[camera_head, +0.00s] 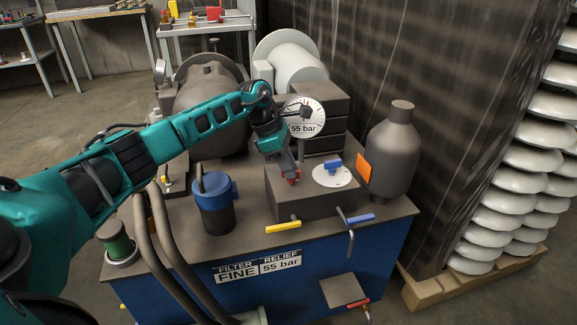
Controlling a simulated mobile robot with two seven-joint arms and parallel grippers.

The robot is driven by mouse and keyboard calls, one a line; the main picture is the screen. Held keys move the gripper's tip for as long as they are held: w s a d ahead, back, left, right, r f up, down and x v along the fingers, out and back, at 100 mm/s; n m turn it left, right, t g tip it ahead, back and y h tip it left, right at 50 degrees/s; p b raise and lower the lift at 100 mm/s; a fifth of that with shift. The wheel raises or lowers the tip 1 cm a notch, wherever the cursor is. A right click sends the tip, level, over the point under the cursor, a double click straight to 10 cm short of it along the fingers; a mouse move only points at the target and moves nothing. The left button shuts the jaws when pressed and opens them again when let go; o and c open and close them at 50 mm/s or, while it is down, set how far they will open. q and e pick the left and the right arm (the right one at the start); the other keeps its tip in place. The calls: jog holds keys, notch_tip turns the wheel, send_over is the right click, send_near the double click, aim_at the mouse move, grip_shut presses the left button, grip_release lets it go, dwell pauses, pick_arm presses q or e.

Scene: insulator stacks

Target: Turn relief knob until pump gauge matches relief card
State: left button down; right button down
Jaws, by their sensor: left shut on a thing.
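My left arm comes in from the left, and its gripper (291,179) points down at the grey block (318,202). It is shut on a small red knob (293,182) on the block's top, mostly hidden by the fingers. The white round pump gauge (314,113) stands behind, its left part covered by my wrist; "55 bar" shows on its lower face, and the needle is hard to read. The relief card (281,263) on the front of the blue unit reads "55 bar". My right gripper is out of view.
A blue knob (334,165) sits on a white dial right of my gripper. Yellow (283,228) and blue (361,218) levers stick out in front. A grey bottle (393,150) stands at right, a blue filter (214,205) at left. Insulator stacks (505,198) rise beyond.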

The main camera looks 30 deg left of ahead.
pick_arm(q)
jog(key=c, duration=1.2)
grip_release()
jog(key=shift+o, duration=0.2)
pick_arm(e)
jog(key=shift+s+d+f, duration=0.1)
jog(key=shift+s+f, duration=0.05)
pick_arm(q)
jog(key=shift+r, duration=0.1)
